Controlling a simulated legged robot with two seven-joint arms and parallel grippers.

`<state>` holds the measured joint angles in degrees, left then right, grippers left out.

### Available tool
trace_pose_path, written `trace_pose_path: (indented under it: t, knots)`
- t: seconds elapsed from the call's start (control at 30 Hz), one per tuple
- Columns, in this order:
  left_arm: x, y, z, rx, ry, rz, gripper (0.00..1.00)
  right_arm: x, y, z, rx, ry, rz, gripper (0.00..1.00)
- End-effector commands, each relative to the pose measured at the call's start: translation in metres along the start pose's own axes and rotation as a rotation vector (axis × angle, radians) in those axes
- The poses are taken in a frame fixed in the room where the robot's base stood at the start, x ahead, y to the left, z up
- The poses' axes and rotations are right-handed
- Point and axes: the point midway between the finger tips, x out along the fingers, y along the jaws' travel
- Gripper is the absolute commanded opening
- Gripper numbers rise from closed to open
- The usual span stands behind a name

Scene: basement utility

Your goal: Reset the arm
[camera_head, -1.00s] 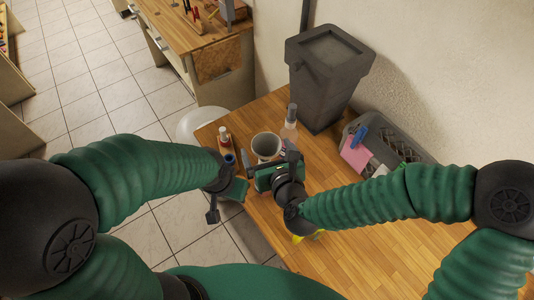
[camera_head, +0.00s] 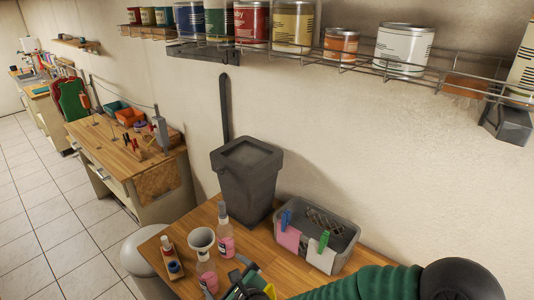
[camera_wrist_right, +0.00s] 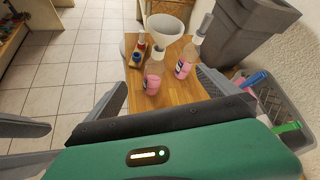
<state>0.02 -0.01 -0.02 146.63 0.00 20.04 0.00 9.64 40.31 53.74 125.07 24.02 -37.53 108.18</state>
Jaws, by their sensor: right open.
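My right gripper (camera_head: 240,279) is low in the head view, over the front of the wooden table (camera_head: 188,289). In the right wrist view its dark fingers (camera_wrist_right: 162,82) stand apart, with nothing held between them. Beyond the fingers are two bottles with pink labels or contents, the nearer one (camera_wrist_right: 153,81) and the farther one (camera_wrist_right: 184,66). My left gripper does not show in the head view. Grey finger-like parts at the left edge of the right wrist view may belong to it, but I cannot tell.
A grey bin (camera_head: 247,182) stands at the table's back. A grey basket (camera_head: 345,243) with clips and a pink cloth is right of it. A wire shelf (camera_head: 345,58) with cans runs above.

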Motion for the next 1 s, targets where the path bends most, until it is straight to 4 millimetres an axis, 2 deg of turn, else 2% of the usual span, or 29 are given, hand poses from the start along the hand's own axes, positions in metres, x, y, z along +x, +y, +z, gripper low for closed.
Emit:
trace_pose_path:
  t: [0.03, 0.13, 0.2, 0.27, 0.3, 0.4, 0.5, 0.6, 1.0]
  knots:
    - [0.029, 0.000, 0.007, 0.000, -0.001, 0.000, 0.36, 0.006, 0.006, -0.049, -0.230, 0.058, 0.031, 0.99]
    - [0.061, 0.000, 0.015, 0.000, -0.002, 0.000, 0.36, -0.012, 0.001, -0.141, -0.776, 0.197, 0.165, 0.99]
    - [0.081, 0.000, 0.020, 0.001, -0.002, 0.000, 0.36, -0.036, -0.007, -0.200, -1.110, 0.282, 0.294, 0.99]
    - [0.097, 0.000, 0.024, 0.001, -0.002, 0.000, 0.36, -0.063, -0.016, -0.247, -1.359, 0.339, 0.426, 0.99]
    - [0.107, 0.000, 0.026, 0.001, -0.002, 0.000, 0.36, -0.083, -0.020, -0.275, -1.503, 0.362, 0.522, 0.99]
    - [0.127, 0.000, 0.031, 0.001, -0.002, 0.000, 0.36, -0.132, -0.024, -0.328, -1.768, 0.365, 0.756, 0.99]
    - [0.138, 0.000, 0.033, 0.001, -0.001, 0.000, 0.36, -0.169, -0.021, -0.358, -1.917, 0.318, 0.925, 0.99]
    - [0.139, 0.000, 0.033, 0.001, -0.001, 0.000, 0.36, -0.187, -0.019, -0.368, -1.977, 0.280, 1.005, 0.99]
    - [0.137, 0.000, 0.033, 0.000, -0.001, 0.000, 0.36, -0.191, -0.019, -0.368, -1.986, 0.271, 1.016, 0.99]
